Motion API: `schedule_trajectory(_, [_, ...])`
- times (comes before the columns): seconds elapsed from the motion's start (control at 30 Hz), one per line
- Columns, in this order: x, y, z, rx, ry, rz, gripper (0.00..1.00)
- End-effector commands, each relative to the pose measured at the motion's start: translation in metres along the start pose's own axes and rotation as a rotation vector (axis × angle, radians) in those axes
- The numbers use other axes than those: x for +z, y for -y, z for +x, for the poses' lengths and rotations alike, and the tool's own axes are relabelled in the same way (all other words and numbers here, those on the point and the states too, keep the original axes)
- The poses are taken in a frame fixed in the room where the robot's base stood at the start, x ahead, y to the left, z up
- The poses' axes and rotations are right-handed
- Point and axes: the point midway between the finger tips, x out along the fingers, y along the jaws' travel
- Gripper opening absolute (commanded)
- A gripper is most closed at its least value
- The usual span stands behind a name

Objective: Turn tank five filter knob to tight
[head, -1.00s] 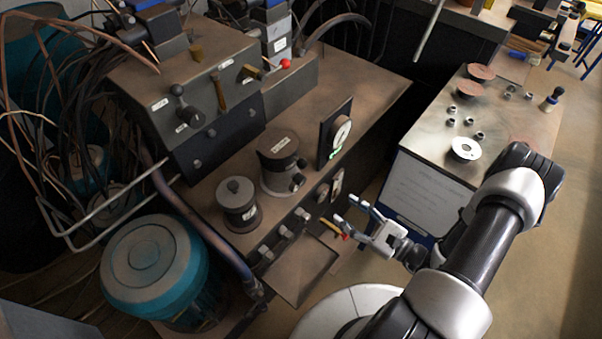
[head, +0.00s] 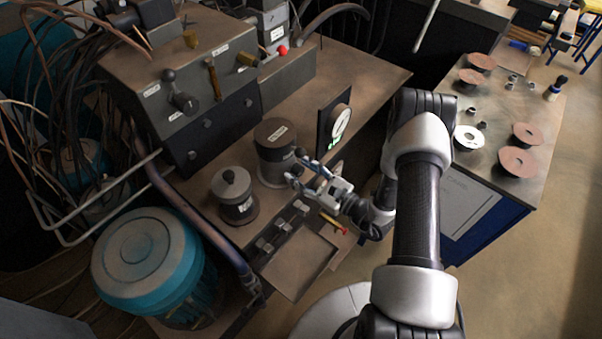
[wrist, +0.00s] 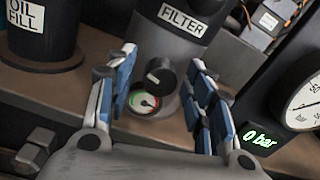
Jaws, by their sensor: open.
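The filter canister (head: 277,150) is a dark cylinder on the machine's top, and its label reads FILTER in the wrist view (wrist: 184,24). A black filter knob (wrist: 157,76) with a small white label is on its front, above a small round dial (wrist: 145,103) with green and red zones. My gripper (wrist: 163,72) is open, with one blue-padded finger on each side of the knob. I cannot tell whether either finger touches it. In the head view my gripper (head: 299,168) is close in front of the canister and hides the knob.
The oil fill canister (head: 234,193) stands left of the filter. A dark panel with a round gauge (head: 340,124) stands close on the right; its display reads 0 bar (wrist: 259,139). Several small knobs (head: 282,226) line the front edge. Discs lie on the side bench (head: 497,110).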

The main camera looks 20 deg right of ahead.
Motion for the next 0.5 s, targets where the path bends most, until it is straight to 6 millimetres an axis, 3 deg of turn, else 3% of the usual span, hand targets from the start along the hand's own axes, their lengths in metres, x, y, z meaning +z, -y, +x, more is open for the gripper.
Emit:
schedule_trajectory(0.3, [0.0006, 0.0002, 0.0034, 0.0, 0.001, 0.0, 0.48])
schedule_trajectory(0.5, [0.0005, 0.0002, 0.0032, 0.0, 0.001, 0.0, 0.35])
